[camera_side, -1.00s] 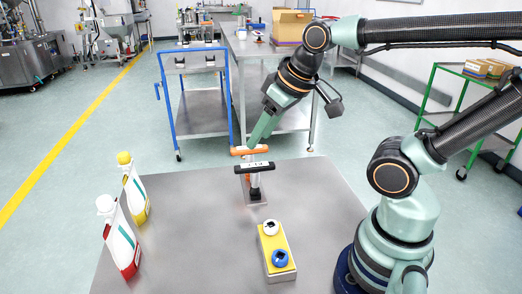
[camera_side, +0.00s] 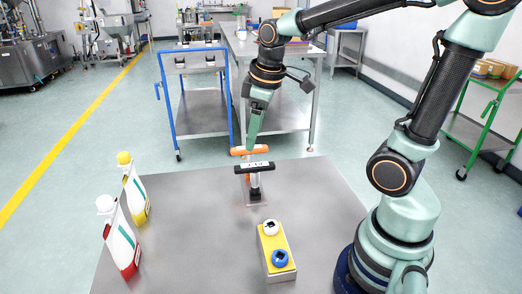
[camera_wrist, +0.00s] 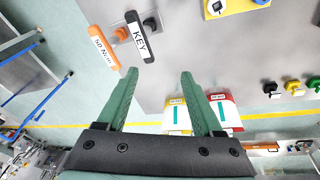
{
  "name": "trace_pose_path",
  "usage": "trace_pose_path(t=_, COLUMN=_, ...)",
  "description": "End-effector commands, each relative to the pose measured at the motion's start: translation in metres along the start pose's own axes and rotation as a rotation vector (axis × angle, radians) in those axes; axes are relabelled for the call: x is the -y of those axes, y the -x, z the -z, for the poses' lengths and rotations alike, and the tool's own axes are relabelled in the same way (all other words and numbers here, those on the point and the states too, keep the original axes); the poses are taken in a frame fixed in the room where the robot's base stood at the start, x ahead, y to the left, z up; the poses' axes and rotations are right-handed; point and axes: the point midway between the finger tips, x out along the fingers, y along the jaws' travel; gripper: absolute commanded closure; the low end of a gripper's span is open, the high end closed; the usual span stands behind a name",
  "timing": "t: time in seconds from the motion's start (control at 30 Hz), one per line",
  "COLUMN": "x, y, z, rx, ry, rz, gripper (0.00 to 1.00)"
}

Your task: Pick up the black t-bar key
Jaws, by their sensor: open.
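The black t-bar key (camera_side: 254,167) stands upright on a clear stand at the far part of the metal table, its bar level. In the wrist view its bar (camera_wrist: 139,36) carries a white label reading "KEY". An orange t-bar (camera_side: 249,150) stands right beside it, on the far side, also with a label (camera_wrist: 104,48). My gripper (camera_wrist: 160,74) is open and empty, pointing steeply down. In the wrist view the black bar lies beyond the fingertips, toward the left finger, not between them. In the side view the fingertips (camera_side: 250,146) overlap the orange bar; I cannot tell whether they touch.
The table between is bare. A blue cart (camera_side: 195,100) stands behind.

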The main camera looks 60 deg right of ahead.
Motion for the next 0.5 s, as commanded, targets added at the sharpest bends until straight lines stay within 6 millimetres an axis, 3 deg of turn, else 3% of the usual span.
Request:
trace_pose_path(t=0.3, x=-0.04, y=-0.056, z=0.004, rx=0.16, ry=0.307, rz=0.12, gripper=0.32)
trace_pose_path(t=0.5, x=-0.047, y=-0.072, z=0.002, rx=0.185, ry=0.381, rz=0.157, gripper=0.32)
